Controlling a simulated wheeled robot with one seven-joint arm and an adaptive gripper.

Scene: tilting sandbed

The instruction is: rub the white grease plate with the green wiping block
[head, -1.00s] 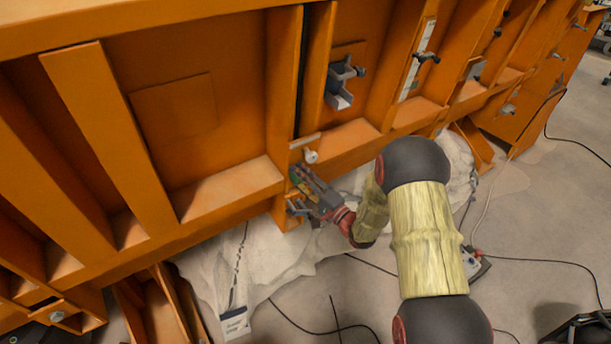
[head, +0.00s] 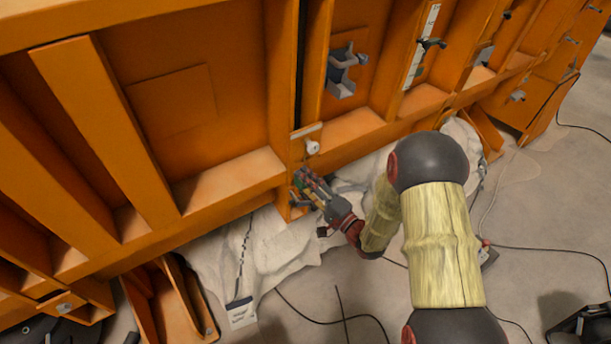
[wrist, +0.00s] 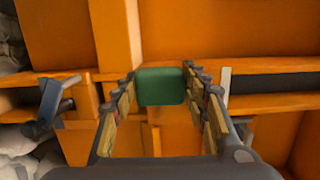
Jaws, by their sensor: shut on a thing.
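The green wiping block (wrist: 161,87) is held between the fingertips of my gripper (wrist: 162,90) in the wrist view. My gripper (head: 308,186) is shut on it, close to the orange frame's lower post in the head view, where the block is mostly hidden by the fingers. A narrow white strip (head: 306,131), which looks like the white grease plate, is on the orange post just above my gripper. A pale strip (wrist: 225,86) is right of the fingers in the wrist view; I cannot tell if it is the same piece. Contact between block and plate is not visible.
A white knob (head: 312,147) sticks out just below the white strip. A grey bracket (head: 342,75) is mounted up and right. Orange ribs and ledges surround my gripper. Pale cloth (head: 265,250) and cables lie on the floor below, with open floor at the lower right.

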